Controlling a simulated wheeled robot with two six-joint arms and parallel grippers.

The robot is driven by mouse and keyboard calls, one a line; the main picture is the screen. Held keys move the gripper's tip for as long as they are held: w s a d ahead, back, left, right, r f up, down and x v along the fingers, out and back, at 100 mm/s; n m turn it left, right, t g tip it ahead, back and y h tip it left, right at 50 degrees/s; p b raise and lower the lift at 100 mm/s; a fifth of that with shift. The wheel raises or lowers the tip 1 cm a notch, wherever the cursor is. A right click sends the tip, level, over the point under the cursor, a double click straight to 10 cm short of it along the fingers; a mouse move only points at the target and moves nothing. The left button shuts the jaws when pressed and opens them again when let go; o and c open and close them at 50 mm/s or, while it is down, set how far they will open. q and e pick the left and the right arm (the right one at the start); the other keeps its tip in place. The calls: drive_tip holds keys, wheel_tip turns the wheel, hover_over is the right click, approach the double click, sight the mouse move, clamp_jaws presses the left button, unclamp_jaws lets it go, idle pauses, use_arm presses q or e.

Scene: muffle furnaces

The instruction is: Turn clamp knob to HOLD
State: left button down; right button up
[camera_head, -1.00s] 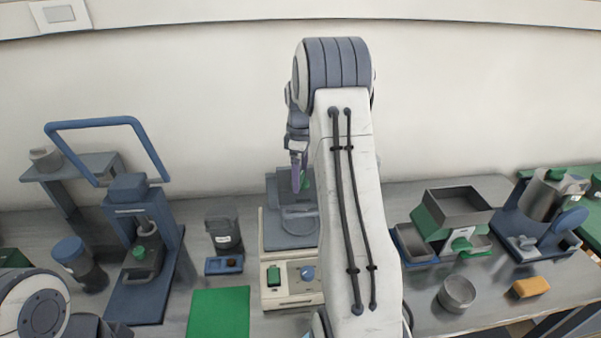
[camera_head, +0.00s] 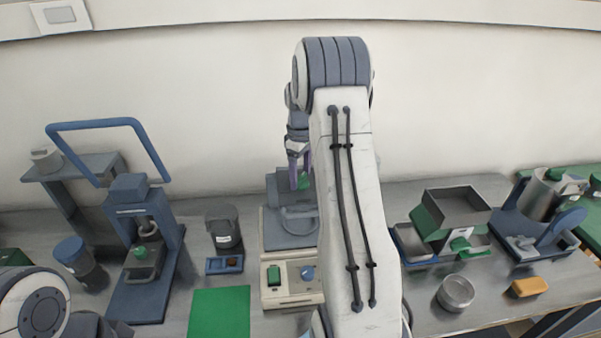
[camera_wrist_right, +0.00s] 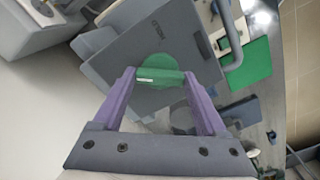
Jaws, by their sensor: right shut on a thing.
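The green clamp knob (camera_wrist_right: 160,68) with a white index mark sits on a grey plate (camera_wrist_right: 120,50) in the right wrist view. Raised lettering near the plate's edge looks like HOLD, but is small. My right gripper (camera_wrist_right: 159,78) has its purple fingers on both ends of the knob's bar and is shut on it. In the head view the right gripper (camera_head: 299,170) points down at the knob (camera_head: 304,181), on top of the grey and cream device (camera_head: 290,238). My own right arm hides the device's right side. My left gripper is out of view; only part of that arm shows.
A blue press (camera_head: 140,250) and dark jar (camera_head: 223,232) stand left of the device, with a green mat (camera_head: 219,312) in front. To the right are a grey-green hopper (camera_head: 455,212), a metal cup (camera_head: 456,293) and a yellow block (camera_head: 529,287). The wall is close behind.

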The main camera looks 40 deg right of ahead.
drive_tip(key=m, duration=0.4)
drive_tip(key=shift+m+p, duration=0.3)
drive_tip(key=shift+p, duration=0.1)
drive_tip(key=m, duration=0.3)
drive_tip(key=shift+m+p, duration=0.3)
drive_tip(key=m, duration=0.3)
drive_tip(key=shift+m, duration=0.3)
drive_tip(key=shift+w+m+p, duration=0.1)
drive_tip(key=shift+m+p, duration=0.25)
drive_tip(key=shift+m, duration=1.45)
drive_tip(key=o, duration=1.3)
drive_tip(key=shift+r, duration=0.1)
